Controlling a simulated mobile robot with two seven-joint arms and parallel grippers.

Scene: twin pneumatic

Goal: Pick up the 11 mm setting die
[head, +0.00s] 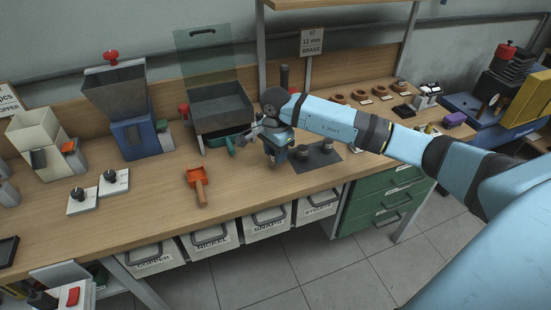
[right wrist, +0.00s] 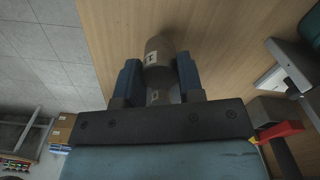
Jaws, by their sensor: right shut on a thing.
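My right gripper (head: 275,158) is low over the bench, left of a dark mat (head: 318,155). In the right wrist view its two blue fingers (right wrist: 158,76) are closed on a grey cylindrical die (right wrist: 158,52) with a small pale label. The label is too small to read surely, and the die's lower part is partly hidden by the gripper. In the head view the held die is hard to make out. Two dark round dies stand on the mat, one nearer (head: 303,152) and one farther right (head: 327,147). My left gripper is not in view.
An orange scoop (head: 199,185) lies left of the gripper. A grey hopper tray (head: 222,105) stands behind. Two white plates with black knobs (head: 114,182) sit farther left. A sign reading 11 mm brass (head: 312,43) stands at the back. The front middle bench is clear.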

